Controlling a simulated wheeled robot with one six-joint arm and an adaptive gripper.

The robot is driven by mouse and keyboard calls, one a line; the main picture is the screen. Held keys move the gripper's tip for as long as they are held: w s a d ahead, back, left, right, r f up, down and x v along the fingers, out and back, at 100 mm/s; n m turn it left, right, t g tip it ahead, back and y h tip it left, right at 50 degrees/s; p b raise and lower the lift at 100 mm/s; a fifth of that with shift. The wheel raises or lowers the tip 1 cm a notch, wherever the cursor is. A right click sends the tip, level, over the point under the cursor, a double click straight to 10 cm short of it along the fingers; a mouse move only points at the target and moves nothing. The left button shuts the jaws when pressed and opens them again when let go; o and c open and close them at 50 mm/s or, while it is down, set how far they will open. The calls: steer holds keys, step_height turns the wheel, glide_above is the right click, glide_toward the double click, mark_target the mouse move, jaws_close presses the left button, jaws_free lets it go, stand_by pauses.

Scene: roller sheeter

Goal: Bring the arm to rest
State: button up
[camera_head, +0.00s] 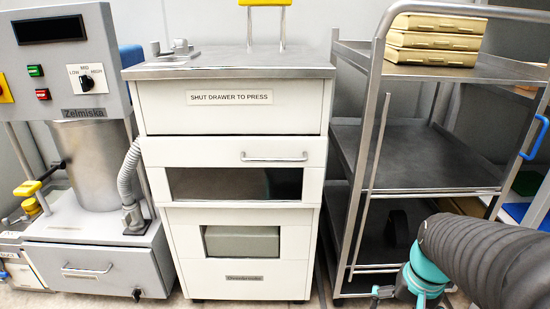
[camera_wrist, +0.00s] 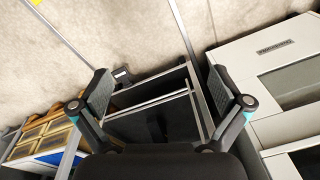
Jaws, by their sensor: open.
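My arm (camera_head: 480,255) shows at the lower right of the head view, dark and ribbed with a teal joint, in front of the lower part of the steel shelf cart (camera_head: 430,165). In the wrist view my gripper (camera_wrist: 157,78) has its two dark fingers spread wide apart, with nothing between them. The cart's dark shelves (camera_wrist: 150,120) show beyond and below the fingers. My gripper's fingertips are not clear in the head view.
The white roller sheeter (camera_head: 235,180), labelled "SHUT DRAWER TO PRESS", stands left of the cart; its drawer front has a handle (camera_head: 275,158). Yellowish boxes (camera_head: 435,40) lie on the cart's top shelf. A grey mixer-like machine (camera_head: 90,130) stands at the far left.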

steer(key=s+a+r+n+t+p, duration=0.2)
steer(key=s+a+r+n+t, duration=0.1)
steer(key=a+r, duration=0.6)
step_height(320, 180, up, 4)
steer(key=shift+n+t+p, duration=0.3)
steer(key=shift+n+t, duration=0.5)
steer(key=shift+n, duration=0.1)
steer(key=shift+a, duration=0.1)
